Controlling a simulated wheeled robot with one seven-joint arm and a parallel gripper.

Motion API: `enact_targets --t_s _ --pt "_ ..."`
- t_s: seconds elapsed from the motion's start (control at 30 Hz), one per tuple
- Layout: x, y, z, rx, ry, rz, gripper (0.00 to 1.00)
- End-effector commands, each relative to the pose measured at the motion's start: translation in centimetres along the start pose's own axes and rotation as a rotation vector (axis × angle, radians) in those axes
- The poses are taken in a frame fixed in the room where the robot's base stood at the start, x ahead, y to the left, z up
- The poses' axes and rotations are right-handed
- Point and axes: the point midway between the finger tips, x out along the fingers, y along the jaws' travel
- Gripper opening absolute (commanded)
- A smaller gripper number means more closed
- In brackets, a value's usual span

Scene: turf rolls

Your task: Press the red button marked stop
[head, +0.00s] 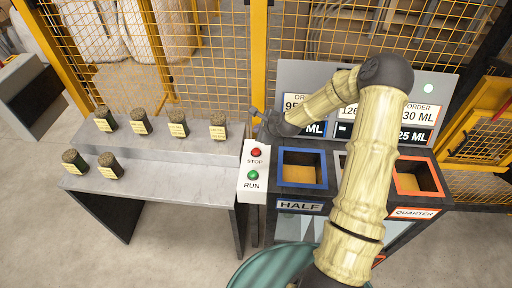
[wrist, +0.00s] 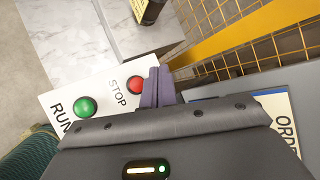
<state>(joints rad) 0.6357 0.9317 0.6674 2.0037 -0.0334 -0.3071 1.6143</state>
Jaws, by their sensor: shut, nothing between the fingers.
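The red stop button (head: 256,153) sits on a white panel (head: 246,186) above the word STOP, with the green run button (head: 252,175) below it. In the wrist view the red button (wrist: 136,84) lies just left of my shut fingers. My gripper (head: 256,112) is in the head view above the panel's top end, slightly beyond the red button. Its purple-grey fingers (wrist: 158,82) are together and empty in the wrist view. I cannot tell their height above the panel. The green button (wrist: 85,107) is farther left in the wrist view.
Several small turf rolls (head: 140,127) stand on the grey stepped bench (head: 160,150) at left. A blue-rimmed bin (head: 302,184) and an orange-rimmed bin (head: 418,193) are right of the panel. A yellow fence post (head: 258,60) and mesh stand behind. A green drum (head: 270,270) is in front.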

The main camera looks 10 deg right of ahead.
Motion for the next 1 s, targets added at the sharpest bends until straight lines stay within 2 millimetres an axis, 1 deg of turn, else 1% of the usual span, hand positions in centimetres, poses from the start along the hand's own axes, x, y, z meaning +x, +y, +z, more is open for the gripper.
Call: enact_targets --t_s 0.27,0.43,1.0 --pt "0.1 0.1 0.0 -0.001 0.0 0.001 0.0" --pt "0.6 0.5 -0.4 -0.003 0.0 0.002 0.0" --pt "5.2 3.9 -3.8 -0.003 0.001 0.003 0.0"
